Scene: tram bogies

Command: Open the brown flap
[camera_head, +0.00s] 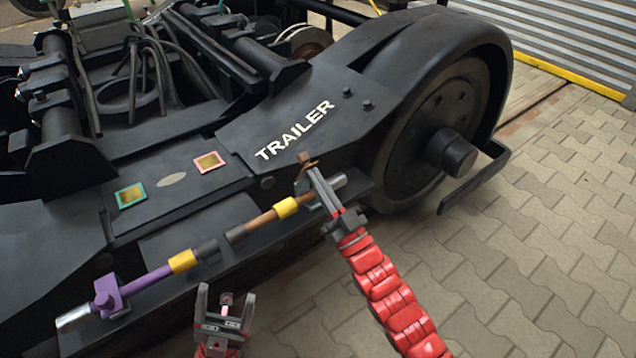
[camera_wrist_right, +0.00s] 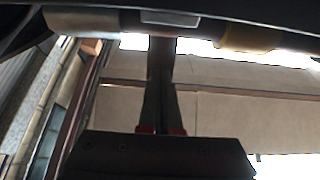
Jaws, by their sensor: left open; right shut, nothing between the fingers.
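The brown flap (camera_head: 307,160) is a small brown piece at the right end of the brown rod (camera_head: 262,219), on the side of the dark bogie. It is partly hidden by my right gripper (camera_head: 312,174), whose shut, empty fingertips are right at it; I cannot tell whether they touch. In the right wrist view, the shut fingers of my right gripper (camera_wrist_right: 162,48) point up to a dark bar across the top. The flap cannot be made out there. My left gripper (camera_head: 224,291) is open and empty, low in front of the bogie, below the rods.
A purple rod (camera_head: 147,280) with a purple bracket (camera_head: 109,296) lies left of the brown rod. The bogie (camera_head: 330,105) bears a TRAILER label and two coloured plates. Its wheel (camera_head: 430,125) and a protruding bar (camera_head: 475,183) are at right. Paved floor (camera_head: 540,240) is free at right.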

